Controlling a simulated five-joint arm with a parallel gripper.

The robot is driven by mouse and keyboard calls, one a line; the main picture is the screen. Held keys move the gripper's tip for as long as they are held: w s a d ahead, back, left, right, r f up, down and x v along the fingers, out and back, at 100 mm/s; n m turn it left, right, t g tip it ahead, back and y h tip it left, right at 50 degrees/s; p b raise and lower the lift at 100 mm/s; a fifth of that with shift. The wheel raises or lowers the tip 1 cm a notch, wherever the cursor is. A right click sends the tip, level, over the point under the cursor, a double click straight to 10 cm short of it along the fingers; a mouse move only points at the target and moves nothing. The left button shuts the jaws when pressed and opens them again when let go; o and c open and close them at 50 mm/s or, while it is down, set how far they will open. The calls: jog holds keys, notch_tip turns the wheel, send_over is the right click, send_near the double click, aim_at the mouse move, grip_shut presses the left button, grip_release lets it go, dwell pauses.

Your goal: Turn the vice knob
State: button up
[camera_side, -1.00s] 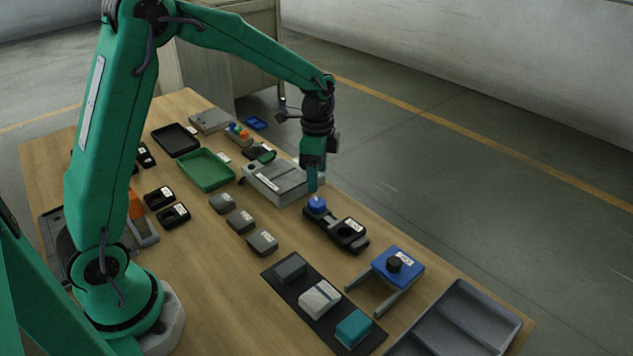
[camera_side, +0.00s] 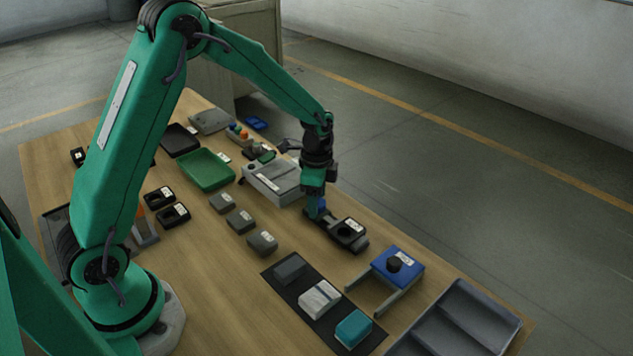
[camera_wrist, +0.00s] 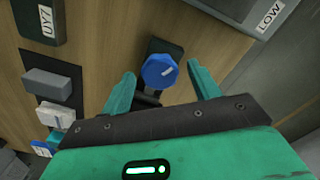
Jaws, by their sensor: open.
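The vice knob is a round blue knob with a white mark; it shows clearly in the wrist view (camera_wrist: 159,71). It sits on a dark vice (camera_side: 348,231) with a white label, near the table's far edge. In the side view the knob (camera_side: 321,204) is largely hidden by my gripper (camera_side: 316,206). My gripper is open and points down at the knob. In the wrist view the knob appears between the two green fingertips (camera_wrist: 161,69), with a gap on each side.
A grey box (camera_side: 271,183) stands close to the left of the vice. A black mat (camera_side: 305,321) with several blocks and a grey tray (camera_side: 487,313) lie nearer the front. Bare wood lies left of the mat.

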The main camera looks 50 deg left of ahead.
jog(key=c, duration=1)
jog(key=shift+o, duration=0.2)
jog(key=shift+n, duration=0.4)
jog(key=n, duration=0.9)
jog(key=shift+n, duration=0.3)
jog(key=n, duration=1.3)
jog(key=shift+n, duration=0.3)
